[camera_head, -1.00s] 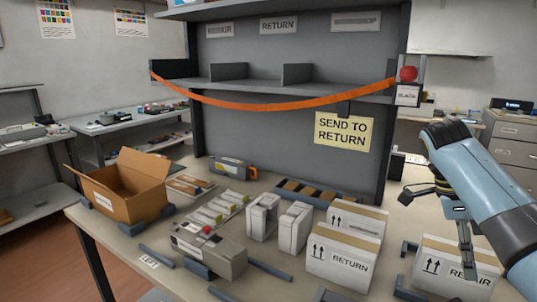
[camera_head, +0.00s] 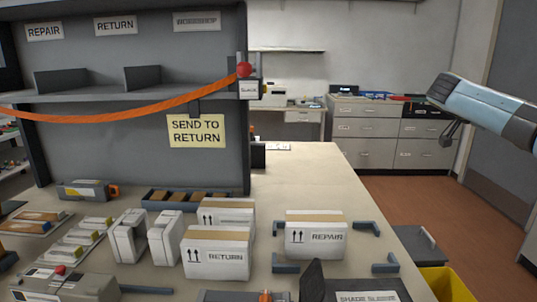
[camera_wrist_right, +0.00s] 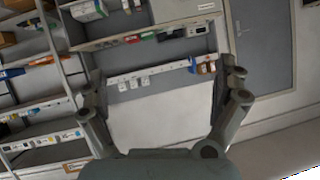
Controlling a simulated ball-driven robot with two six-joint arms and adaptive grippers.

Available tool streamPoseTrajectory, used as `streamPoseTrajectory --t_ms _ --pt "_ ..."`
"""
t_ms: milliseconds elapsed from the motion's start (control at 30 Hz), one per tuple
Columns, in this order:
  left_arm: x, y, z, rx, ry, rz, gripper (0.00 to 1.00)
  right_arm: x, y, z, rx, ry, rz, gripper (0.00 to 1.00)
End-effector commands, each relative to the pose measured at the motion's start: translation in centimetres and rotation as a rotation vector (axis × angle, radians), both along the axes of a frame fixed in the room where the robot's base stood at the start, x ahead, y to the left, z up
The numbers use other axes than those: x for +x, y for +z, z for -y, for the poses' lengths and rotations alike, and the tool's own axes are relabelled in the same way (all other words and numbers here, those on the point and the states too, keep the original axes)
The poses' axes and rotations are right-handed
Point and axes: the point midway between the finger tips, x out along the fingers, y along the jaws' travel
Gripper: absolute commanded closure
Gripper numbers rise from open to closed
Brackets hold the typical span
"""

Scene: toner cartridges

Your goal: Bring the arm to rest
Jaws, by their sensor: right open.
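My right arm (camera_head: 485,108) comes in from the right edge of the head view, raised beyond the table's right side and in front of grey drawers. Its gripper mostly hides behind the arm there; a dark part hangs below. In the right wrist view my right gripper (camera_wrist_right: 165,95) is open, with two grey fingers wide apart and nothing between them. That view looks out at shelves and a door across the room. My left gripper is in no view.
White boxes marked RETURN (camera_head: 218,252) and REPAIR (camera_head: 315,234) stand on the table (camera_head: 345,190). An orange strap (camera_head: 130,113) hangs across the grey shelf. A yellow bin (camera_head: 447,284) sits at the lower right.

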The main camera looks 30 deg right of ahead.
Motion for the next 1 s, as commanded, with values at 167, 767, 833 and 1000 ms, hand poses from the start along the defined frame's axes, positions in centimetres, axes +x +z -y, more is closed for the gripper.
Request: streamPoseTrajectory --t_ms 167,767,833,1000 --pt "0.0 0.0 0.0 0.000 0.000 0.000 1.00 -2.9 -11.3 4.5 0.152 0.446 -0.517 0.00" --pt "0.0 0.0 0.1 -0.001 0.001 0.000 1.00 -23.3 -36.2 3.1 0.321 1.561 -1.604 0.00" --pt "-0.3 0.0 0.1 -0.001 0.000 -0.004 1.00 -24.2 -39.0 0.4 0.359 1.589 -1.562 0.00" --pt "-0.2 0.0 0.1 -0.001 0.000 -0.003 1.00 -26.5 -46.7 -8.8 0.469 1.670 -1.433 0.00"
